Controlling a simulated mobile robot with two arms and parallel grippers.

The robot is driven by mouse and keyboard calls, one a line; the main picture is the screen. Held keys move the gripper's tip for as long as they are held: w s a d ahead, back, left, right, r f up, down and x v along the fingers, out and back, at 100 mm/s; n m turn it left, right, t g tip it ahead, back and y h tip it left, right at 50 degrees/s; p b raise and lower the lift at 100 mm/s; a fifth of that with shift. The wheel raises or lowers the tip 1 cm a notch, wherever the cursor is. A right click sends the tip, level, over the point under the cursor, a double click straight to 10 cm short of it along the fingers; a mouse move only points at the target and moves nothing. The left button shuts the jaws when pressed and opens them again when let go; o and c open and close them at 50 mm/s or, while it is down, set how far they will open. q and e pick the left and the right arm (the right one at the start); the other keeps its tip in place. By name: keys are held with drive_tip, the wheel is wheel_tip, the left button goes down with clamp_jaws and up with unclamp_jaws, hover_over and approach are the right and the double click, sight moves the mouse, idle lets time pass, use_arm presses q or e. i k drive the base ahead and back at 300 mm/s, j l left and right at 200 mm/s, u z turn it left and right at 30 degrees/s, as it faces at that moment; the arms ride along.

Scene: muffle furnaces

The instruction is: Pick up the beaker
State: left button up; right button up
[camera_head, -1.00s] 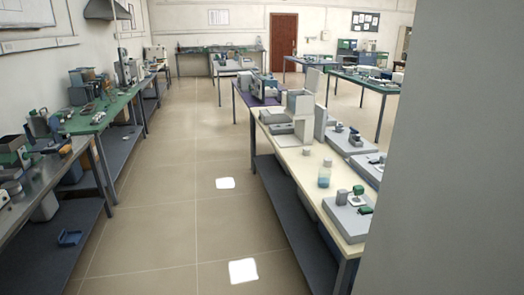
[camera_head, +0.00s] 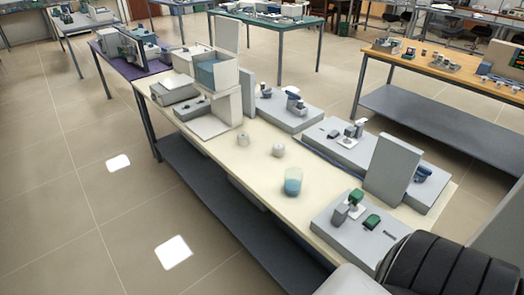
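A clear beaker (camera_head: 292,182) with blue liquid in its lower part stands upright on the cream tabletop (camera_head: 250,168), near the middle of the table. Nothing touches it. Neither of my grippers shows in the head view. A black ribbed part and a pale part at the bottom right corner look like pieces of my own body, to the right of and nearer than the beaker.
Two small pale containers (camera_head: 278,150) stand behind the beaker. A grey platform with green-topped devices (camera_head: 371,222) lies to its right, with an upright grey panel (camera_head: 392,168) behind. A grey furnace-like unit (camera_head: 212,75) stands at the far left. Floor left of the table is clear.

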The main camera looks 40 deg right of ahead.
sight(293, 177)
drive_tip(key=i+j, duration=0.1)
drive_tip(key=i, duration=1.95)
drive_tip(key=z, duration=0.4)
drive_tip(key=i+z, duration=0.15)
drive_tip(key=z, duration=0.65)
drive_tip(key=i+j+z, duration=0.1)
drive_tip(key=z, duration=0.35)
drive_tip(key=j+z, duration=0.1)
drive_tip(key=z, duration=0.3)
drive_tip(key=i, duration=0.05)
